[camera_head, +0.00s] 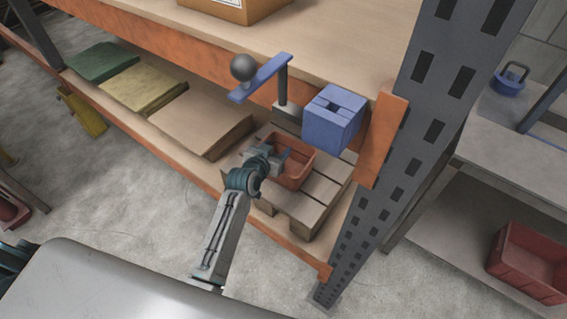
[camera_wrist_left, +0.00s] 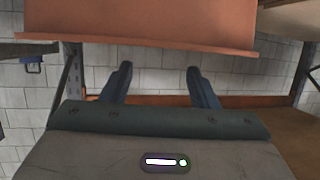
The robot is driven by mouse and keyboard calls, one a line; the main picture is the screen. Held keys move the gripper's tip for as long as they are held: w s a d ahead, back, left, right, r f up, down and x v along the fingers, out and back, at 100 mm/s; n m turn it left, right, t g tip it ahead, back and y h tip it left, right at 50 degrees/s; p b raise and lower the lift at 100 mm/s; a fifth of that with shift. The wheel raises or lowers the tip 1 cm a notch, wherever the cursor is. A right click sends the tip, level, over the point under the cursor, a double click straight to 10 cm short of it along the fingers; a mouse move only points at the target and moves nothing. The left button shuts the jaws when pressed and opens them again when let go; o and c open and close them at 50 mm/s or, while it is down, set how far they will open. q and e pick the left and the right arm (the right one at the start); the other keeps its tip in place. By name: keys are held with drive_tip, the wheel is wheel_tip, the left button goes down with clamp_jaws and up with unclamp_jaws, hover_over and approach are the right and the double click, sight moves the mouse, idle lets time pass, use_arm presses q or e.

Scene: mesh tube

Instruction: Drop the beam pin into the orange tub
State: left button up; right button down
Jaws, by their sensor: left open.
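The orange tub (camera_head: 299,174) stands on a wooden pallet on the lower shelf in the head view. My left gripper (camera_head: 280,162) overlaps its left side there; I cannot tell whether they touch. In the left wrist view, the two dark fingers of my left gripper (camera_wrist_left: 159,71) are spread apart with nothing between them. A broad orange surface with a lip, apparently the tub (camera_wrist_left: 150,22), fills the top of that view. I cannot make out a beam pin in either view, and part of the tub's inside is hidden by the gripper. My right gripper does not show.
A blue slotted block (camera_head: 331,120) and a blue bar with a dark ball (camera_head: 244,67) are above and behind the tub. The perforated grey upright (camera_head: 430,120) stands to the right. Folded sacks (camera_head: 195,118) lie left of the pallet. A red bin (camera_head: 527,262) is far right.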

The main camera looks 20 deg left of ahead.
use_arm(q)
drive_tip(key=shift+s, duration=0.3)
drive_tip(key=v, duration=1)
drive_tip(key=shift+r+b, duration=0.2)
drive_tip(key=shift+b, duration=0.2)
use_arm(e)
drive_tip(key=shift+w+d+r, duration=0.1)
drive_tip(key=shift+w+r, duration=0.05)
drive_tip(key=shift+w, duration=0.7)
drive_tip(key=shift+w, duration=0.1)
